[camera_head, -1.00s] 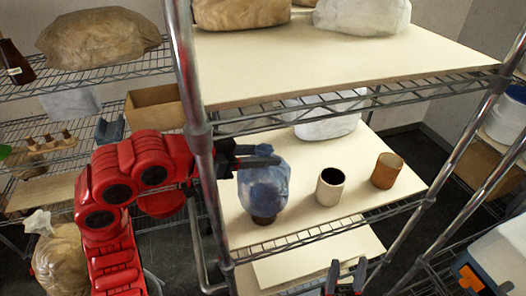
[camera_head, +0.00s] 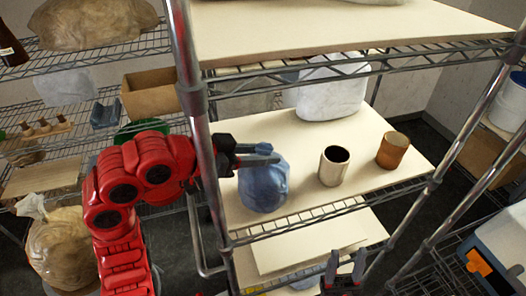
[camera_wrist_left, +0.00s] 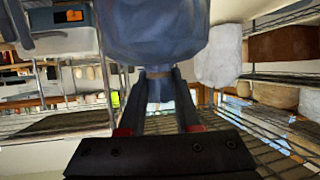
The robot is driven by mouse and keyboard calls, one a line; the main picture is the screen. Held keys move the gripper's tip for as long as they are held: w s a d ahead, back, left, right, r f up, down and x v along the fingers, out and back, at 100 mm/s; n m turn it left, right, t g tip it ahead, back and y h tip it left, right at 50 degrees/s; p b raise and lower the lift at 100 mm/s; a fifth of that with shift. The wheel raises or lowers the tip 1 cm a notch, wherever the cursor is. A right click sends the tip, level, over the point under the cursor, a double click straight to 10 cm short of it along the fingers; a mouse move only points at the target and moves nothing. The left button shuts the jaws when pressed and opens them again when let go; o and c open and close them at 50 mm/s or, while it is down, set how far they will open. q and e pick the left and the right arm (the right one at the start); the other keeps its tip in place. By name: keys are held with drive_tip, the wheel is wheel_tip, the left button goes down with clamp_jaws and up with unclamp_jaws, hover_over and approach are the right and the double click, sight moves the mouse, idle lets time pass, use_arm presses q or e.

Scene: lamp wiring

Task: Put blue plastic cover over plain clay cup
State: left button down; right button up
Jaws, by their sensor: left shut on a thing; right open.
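The blue plastic cover (camera_head: 263,187) stands on the middle shelf board, nearest my left arm. It hides whatever is under it, so no plain clay cup shows there. My left gripper (camera_head: 266,155) is shut on the top of the cover. In the left wrist view, the cover (camera_wrist_left: 155,30) fills the top middle, beyond the fingers. A cream cup (camera_head: 334,168) and an orange-brown cup (camera_head: 393,150) stand uncovered to the right, apart from the cover. My right gripper (camera_head: 345,262) is open and empty, low at the bottom edge of the head view.
A white wrapped bundle (camera_head: 332,92) stands at the back of the same board (camera_head: 300,145). A metal post (camera_head: 200,130) rises close beside my left arm. The upper shelf (camera_head: 340,35) lies above. A lower board (camera_head: 300,240) sits below.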

use_arm(q)
drive_tip(key=shift+f+b, duration=0.35)
drive_tip(key=shift+f, duration=0.05)
idle(0.4)
drive_tip(key=c, duration=0.5)
unclamp_jaws()
